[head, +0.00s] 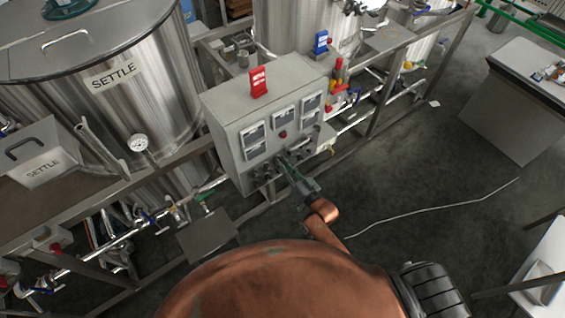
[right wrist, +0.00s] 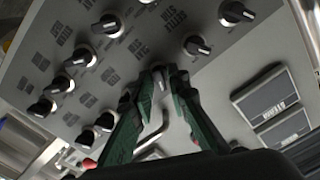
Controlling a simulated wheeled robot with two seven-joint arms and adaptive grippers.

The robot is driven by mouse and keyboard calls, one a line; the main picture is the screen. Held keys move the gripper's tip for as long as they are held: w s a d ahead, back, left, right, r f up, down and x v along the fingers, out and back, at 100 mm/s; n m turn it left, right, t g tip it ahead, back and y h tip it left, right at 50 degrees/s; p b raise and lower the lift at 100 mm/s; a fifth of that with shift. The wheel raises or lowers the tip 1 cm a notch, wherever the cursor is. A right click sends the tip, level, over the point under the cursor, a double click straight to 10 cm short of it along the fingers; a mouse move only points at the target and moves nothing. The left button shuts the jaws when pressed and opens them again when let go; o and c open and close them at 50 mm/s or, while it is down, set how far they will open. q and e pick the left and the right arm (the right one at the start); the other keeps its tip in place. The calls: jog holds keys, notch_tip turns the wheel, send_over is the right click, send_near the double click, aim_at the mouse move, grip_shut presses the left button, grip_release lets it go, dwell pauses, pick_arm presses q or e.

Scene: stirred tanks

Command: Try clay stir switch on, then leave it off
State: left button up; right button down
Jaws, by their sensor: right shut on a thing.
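The grey control box (head: 222,125) stands in front of the steel tanks, with several black rotary switches on the lower part of its face. My right gripper (head: 283,162) is at that lower switch area. In the right wrist view its green fingers (right wrist: 162,84) are shut on a rotary switch (right wrist: 157,70), which they largely cover. The switch's setting is hidden, and I cannot read its label, so I cannot tell if it is the clay stir switch. Other switches with white pointer marks, such as one upper switch (right wrist: 196,46), are free. My left gripper is not in view.
A tank marked SETTLE (head: 160,75) is at the left. A red sign (head: 258,82) stands on the box, and displays (head: 254,140) sit above the switches. Pipes and a metal frame (head: 385,95) run alongside. A pale bench (head: 510,110) is at the right, with open floor between.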

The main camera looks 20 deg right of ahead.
jog(key=shift+m, duration=0.4)
jog(key=c, duration=2.1)
grip_release()
jog(key=v, duration=1.2)
